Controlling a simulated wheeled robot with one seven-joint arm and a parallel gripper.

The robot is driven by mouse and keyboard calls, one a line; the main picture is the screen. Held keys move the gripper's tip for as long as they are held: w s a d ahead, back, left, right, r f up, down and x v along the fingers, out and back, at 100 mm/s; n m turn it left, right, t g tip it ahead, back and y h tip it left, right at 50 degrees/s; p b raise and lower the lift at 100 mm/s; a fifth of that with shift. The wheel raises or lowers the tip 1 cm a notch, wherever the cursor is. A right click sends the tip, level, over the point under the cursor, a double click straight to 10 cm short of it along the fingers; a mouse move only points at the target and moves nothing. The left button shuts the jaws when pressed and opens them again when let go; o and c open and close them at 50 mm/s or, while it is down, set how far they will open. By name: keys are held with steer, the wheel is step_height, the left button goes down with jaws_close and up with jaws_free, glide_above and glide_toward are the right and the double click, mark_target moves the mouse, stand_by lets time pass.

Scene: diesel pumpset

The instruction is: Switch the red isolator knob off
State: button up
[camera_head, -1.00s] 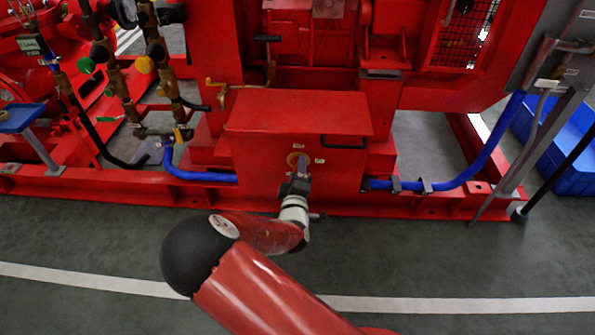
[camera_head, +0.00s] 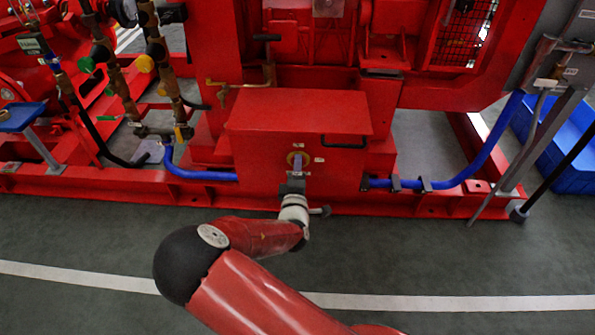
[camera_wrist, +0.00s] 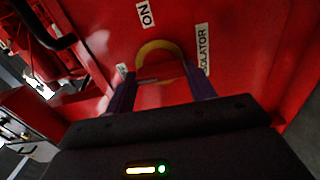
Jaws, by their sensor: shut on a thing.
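The red isolator knob (camera_wrist: 163,71) sits in a yellow ring plate (camera_wrist: 160,47) on the front of a red box; this ring also shows in the head view (camera_head: 291,157). My gripper (camera_wrist: 160,84) is at the knob, with one finger on each side, and is shut on it. It points at the box front in the head view (camera_head: 298,171). The knob's exact angle is hard to tell, as the fingers and the gripper body hide much of it. An ON label (camera_wrist: 145,14) and an ISOLATOR label (camera_wrist: 202,48) are beside the ring.
The red box (camera_head: 300,112) has a dark handle (camera_head: 344,142) at its upper right. Blue hoses (camera_head: 445,184) run out on both sides of it. The red base frame (camera_head: 420,205) lies low along the floor. The grey floor in front is clear apart from my arm.

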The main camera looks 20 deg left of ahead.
steer(key=o, duration=1)
steer(key=v, duration=0.8)
steer(key=shift+w+p, duration=0.1)
steer(key=shift+p, duration=0.2)
